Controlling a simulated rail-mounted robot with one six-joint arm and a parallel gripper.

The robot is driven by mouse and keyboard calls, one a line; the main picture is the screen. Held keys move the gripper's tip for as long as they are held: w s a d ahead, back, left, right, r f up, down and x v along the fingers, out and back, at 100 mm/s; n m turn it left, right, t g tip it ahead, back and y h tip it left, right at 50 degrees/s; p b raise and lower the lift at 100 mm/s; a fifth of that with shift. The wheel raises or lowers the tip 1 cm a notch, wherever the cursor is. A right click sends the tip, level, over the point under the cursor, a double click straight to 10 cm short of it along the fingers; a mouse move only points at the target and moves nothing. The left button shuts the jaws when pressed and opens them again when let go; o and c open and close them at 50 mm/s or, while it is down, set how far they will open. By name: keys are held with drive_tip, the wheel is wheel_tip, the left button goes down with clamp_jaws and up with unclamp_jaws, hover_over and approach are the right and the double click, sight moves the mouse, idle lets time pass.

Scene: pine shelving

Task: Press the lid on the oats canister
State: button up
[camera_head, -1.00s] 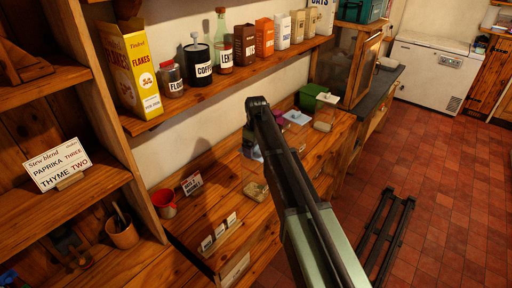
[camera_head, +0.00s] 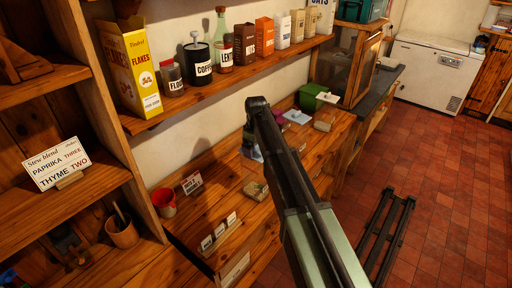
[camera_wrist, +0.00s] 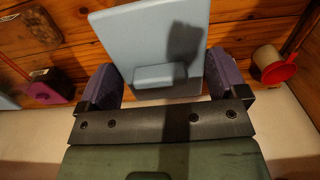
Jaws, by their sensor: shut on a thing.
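The oats canister (camera_head: 320,18) is a white container lettered "OATS" at the far right end of the wall shelf in the head view; its top is cut off by the frame edge. My gripper (camera_wrist: 162,82) has purple pads on either side of a pale blue flat lid (camera_wrist: 150,35) with a raised block on its face, and is shut on it. The lid is well away from the canister.
The wall shelf (camera_head: 200,97) holds a flakes box (camera_head: 130,70), jars, a bottle and several packets.

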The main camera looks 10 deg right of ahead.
idle(0.3)
drive_tip(key=o, duration=0.6)
wheel_tip(320, 180, up, 7)
drive_tip(key=p, duration=0.7)
clamp_jaws()
idle(0.5)
